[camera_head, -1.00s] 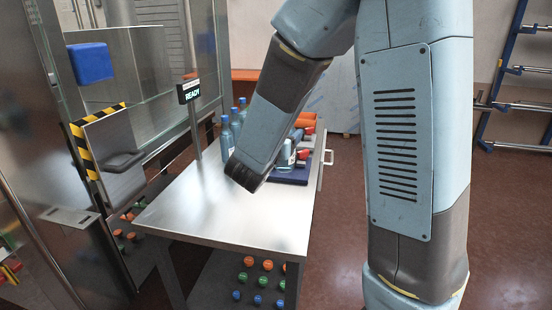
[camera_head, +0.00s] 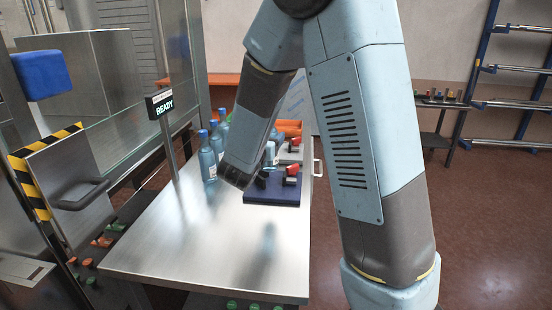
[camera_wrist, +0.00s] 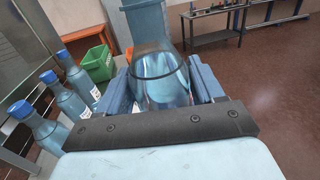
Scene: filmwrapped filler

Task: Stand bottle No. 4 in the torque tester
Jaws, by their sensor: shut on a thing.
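In the wrist view my gripper (camera_wrist: 160,88) is shut on a clear blue bottle (camera_wrist: 162,82), one jaw on each side. No number on it is readable. In the head view my forearm hides the gripper and most of what it holds. A dark blue base plate with red-handled clamps (camera_head: 272,196), perhaps the torque tester, lies on the steel table, just right of my arm. Several blue-capped bottles stand left of my arm, the nearest one upright (camera_head: 207,160); they also show at the left of the wrist view (camera_wrist: 40,125).
A READY display (camera_head: 160,105) stands on a post at the table's left edge. The front of the steel table (camera_head: 205,255) is clear. A glass-walled machine with a striped guard (camera_head: 35,185) stands left. A green bin (camera_wrist: 98,66) shows beyond the bottles.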

